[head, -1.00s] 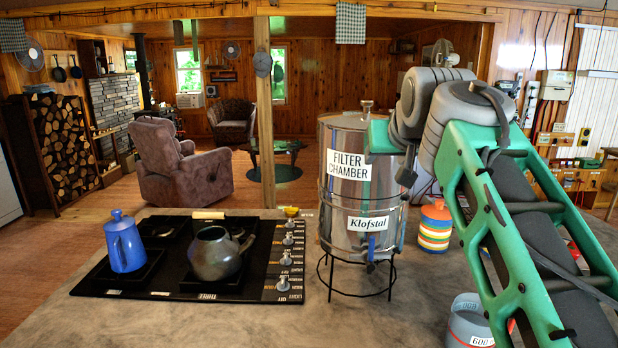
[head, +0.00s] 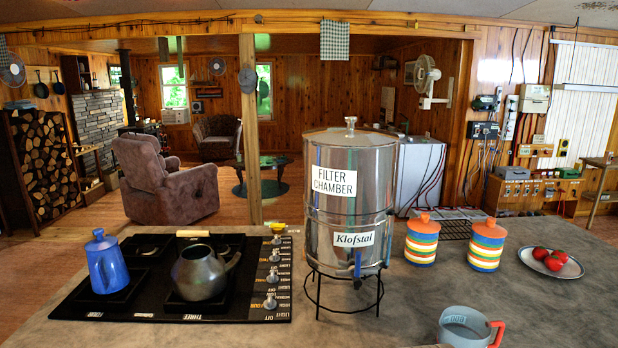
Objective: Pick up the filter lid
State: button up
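The filter lid (head: 349,136) is a shiny steel disc with a small knob on top. It sits on the steel filter chamber (head: 346,215), which carries the labels "FILTER CHAMBER" and "Klofstal" and has a blue-handled tap low on its front. The chamber stands upright on a black wire stand (head: 345,290) on the grey counter. The lid looks seated on the rim, and nothing covers it in the head view. My gripper is not in view.
A black cooktop (head: 110,308) with a blue coffee pot (head: 108,265) and a dark kettle (head: 202,272) lies left of the chamber. Counter between is bare.

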aim_at(350, 136)
jog(key=u, duration=3.35)
jog(key=k, duration=0.45)
jog(key=z, duration=1.25)
